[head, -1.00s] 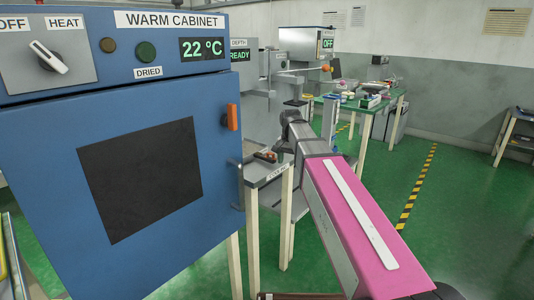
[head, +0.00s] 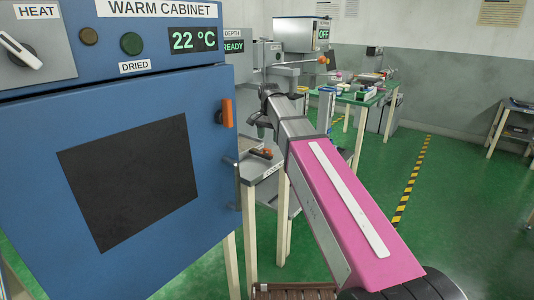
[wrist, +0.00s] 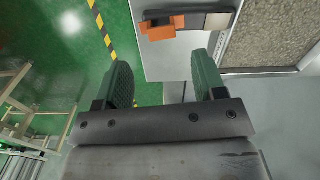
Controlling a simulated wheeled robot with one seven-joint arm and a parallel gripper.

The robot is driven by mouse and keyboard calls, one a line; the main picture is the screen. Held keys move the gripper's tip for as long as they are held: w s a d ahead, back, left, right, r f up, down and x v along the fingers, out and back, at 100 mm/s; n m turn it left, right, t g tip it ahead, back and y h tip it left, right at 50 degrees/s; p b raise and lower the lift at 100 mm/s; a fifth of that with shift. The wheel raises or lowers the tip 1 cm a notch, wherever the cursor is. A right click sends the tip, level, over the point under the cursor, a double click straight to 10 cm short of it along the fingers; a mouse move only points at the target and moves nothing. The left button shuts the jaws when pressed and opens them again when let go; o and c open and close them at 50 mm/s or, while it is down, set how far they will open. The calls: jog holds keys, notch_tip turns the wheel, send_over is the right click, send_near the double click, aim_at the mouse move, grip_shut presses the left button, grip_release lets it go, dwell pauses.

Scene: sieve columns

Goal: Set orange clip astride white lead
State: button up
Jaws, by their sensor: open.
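My gripper (wrist: 161,64) is open and empty in the wrist view, its two green fingers apart. An orange piece with a dark part, which looks like the orange clip (wrist: 160,28), lies on a pale grey surface just beyond the fingertips, not between them. In the head view an orange and dark piece (head: 261,153) lies on a small grey stand right of the blue cabinet. My gripper (head: 268,108) is dark there, above and behind that stand, and its fingers are hard to make out. I cannot make out the white lead in either view.
The blue warm cabinet (head: 130,160), with an orange handle (head: 227,113), fills the left, close to the small stand (head: 262,174). A green-topped table (head: 350,98) with several items stands behind. Open green floor (head: 450,230) lies to the right.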

jog(key=shift+s+a+f, duration=0.1)
jog(key=shift+a+f, duration=0.05)
jog(key=shift+f, duration=1.2)
jog(key=shift+a+f, duration=0.1)
jog(key=shift+f, duration=1.2)
jog(key=c, duration=1.1)
jog(key=shift+o, duration=0.2)
